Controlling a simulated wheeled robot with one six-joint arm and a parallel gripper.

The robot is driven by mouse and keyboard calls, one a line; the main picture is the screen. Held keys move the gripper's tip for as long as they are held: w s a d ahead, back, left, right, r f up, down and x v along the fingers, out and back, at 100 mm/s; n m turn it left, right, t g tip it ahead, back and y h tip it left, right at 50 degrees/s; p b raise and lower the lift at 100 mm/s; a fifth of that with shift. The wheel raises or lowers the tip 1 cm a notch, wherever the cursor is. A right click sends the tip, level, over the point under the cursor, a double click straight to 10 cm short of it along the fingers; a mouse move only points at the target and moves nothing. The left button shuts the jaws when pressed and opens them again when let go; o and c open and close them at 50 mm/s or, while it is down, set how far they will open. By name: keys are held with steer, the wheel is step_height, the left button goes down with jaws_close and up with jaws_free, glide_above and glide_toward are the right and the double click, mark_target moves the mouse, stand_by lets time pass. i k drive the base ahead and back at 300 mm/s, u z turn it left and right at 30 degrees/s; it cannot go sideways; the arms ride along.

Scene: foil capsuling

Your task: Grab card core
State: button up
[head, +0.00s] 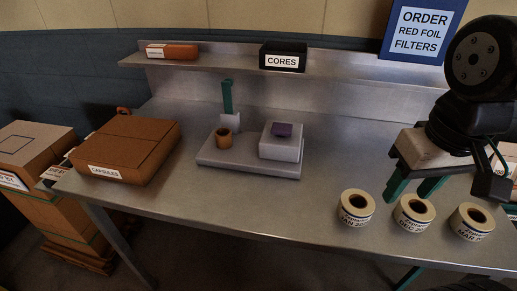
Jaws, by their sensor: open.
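A small brown ring-shaped piece (223,139), which looks like a card core, stands upright on the left of a grey metal base (250,171) at the middle of the bench. A black box labelled CORES (284,54) sits on the back shelf; I cannot see inside it. My gripper (412,190) is at the right, above the bench, with its green-tipped fingers apart and nothing between them. It is well to the right of the brown ring, just behind several labelled rolls.
Labelled rolls (356,210) stand along the front right edge. A grey block with a purple piece (282,130) and a green upright (227,97) are on the base. A brown CAPSULES box (130,148) is at left. Bench between base and rolls is clear.

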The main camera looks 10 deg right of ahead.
mark_target(225, 141)
steer(key=u, duration=0.05)
steer(key=k, duration=0.5)
steer(key=u, duration=2.2)
steer(key=i, duration=2.7)
steer(key=z, duration=3.45)
